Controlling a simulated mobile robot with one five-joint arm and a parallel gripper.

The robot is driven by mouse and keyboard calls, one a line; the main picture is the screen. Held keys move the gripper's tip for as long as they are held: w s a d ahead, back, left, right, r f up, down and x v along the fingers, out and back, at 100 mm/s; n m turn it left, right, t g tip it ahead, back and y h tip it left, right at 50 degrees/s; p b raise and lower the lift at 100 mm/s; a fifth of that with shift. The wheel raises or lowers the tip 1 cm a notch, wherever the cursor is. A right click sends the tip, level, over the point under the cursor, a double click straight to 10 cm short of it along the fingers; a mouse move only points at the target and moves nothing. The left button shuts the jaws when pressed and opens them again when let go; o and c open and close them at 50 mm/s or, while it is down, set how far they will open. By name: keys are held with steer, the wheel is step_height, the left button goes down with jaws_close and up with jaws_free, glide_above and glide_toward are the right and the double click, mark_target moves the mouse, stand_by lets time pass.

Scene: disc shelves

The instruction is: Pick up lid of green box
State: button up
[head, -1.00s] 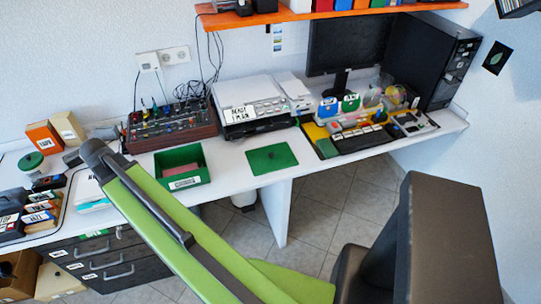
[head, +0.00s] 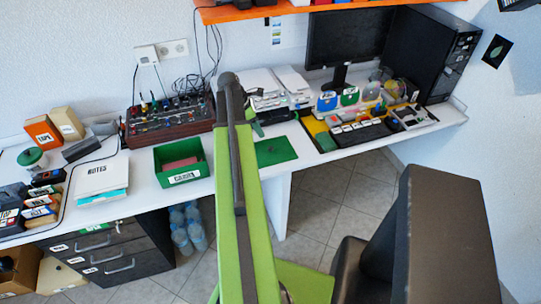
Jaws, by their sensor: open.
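The green box (head: 184,175) stands open on the white desk, left of my arm, with a pinkish item inside and a white label on its front. The flat green lid (head: 278,151) lies on the desk just right of my arm, apart from the box; its left edge is hidden by the arm. My gripper (head: 256,128) is partly hidden behind my green arm. It is open and empty, above and slightly left of the lid's back edge.
A mixer (head: 168,122) stands behind the box, and a printer (head: 268,95) behind the lid. A keyboard (head: 360,136) and an organiser are to the right. A stack of notes (head: 103,180) lies left of the box.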

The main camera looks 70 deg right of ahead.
steer(key=b, duration=0.6)
glide_above(270, 147)
steer(key=w+a, duration=0.2)
steer(key=f, duration=0.8)
steer(key=shift+s+a, duration=0.15)
steer(key=shift+s, duration=0.1)
steer(key=shift+s+f+b, duration=0.1)
steer(key=shift+f+b, duration=0.05)
steer(key=shift+b, duration=0.15)
steer(key=b+x, duration=0.4)
steer(key=x, duration=0.1)
steer(key=shift+w+d+f+b, duration=0.1)
steer(key=shift+w+d+b, duration=0.2)
steer(key=shift+b, duration=0.1)
steer(key=shift+s, duration=0.1)
steer(key=shift+r, duration=0.2)
jaws_close()
